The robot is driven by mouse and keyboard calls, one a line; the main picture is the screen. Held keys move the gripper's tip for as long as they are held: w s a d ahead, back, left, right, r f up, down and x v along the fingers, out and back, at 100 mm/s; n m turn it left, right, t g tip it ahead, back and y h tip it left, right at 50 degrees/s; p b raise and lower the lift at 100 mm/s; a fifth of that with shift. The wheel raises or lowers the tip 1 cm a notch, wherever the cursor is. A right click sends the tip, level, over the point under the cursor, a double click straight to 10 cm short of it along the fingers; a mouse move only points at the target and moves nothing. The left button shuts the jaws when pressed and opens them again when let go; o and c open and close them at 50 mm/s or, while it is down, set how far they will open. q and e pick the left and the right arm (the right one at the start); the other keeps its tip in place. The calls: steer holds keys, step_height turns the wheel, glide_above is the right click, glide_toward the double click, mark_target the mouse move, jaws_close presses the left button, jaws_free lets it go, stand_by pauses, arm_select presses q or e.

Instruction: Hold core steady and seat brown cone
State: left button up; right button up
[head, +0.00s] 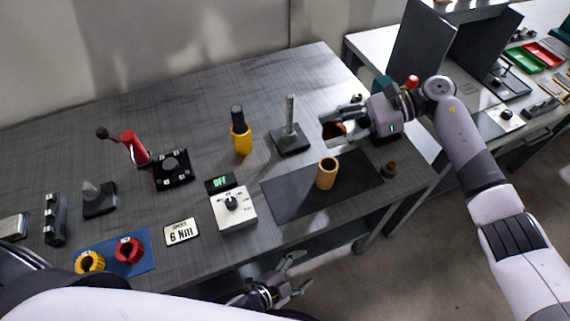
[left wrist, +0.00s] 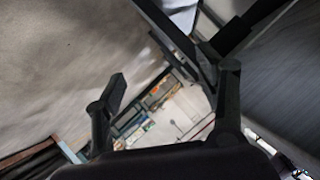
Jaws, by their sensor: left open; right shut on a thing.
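The core, a tan hollow cylinder (head: 327,174), stands upright on a dark mat (head: 283,199) near the table's front right. My right gripper (head: 334,124) is above and behind it, shut on a brown piece (head: 338,130), seemingly the brown cone; the fingers hide much of it. The piece is apart from the core. My left gripper (head: 297,273) is open and empty, low in front of the table's front edge, away from the core. In the left wrist view its two spread fingers (left wrist: 170,90) have nothing between them.
A white dial box (head: 233,208) stands left of the mat. A grey post on a base (head: 291,135) and a yellow bottle (head: 240,136) stand behind. A small dark brown piece (head: 389,169) sits right of the core. The mat's left part is clear.

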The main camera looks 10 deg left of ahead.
mark_target(327, 173)
arm_select(q)
steer(key=d+r+m+t+h, duration=0.1)
steer(key=d+r+m+h, duration=0.3)
steer(key=r, duration=0.5)
steer(key=d+r+m+h, duration=0.3)
steer(key=d+r, duration=0.3)
steer(key=r, duration=0.2)
steer(key=w+a+r+m+g, duration=0.1)
steer(key=w+a+m, duration=0.2)
steer(key=m, duration=0.2)
steer(key=w+a+r+m+g, duration=0.2)
steer(key=w+a+m, duration=0.1)
steer(key=m, duration=0.3)
steer(key=w+a+r+m+g+h, duration=0.1)
steer(key=w+a+r+m, duration=0.1)
steer(key=m, duration=0.4)
steer(key=shift+w+a+r+g, duration=0.1)
steer(key=shift+w+a+g, duration=0.2)
steer(key=shift+w+a, duration=0.35)
steer(key=w+a+r+m+g+y, duration=0.1)
steer(key=w+a+r+m+y, duration=0.2)
steer(key=w+a+m, duration=0.7)
steer(key=shift+m, duration=0.4)
steer(key=x, duration=0.3)
steer(key=s+x, duration=0.1)
steer(key=x, duration=0.3)
steer(key=s+d+x, duration=0.1)
steer(key=x, duration=0.3)
steer(key=shift+d+f, duration=0.15)
steer(key=shift+c, duration=0.6)
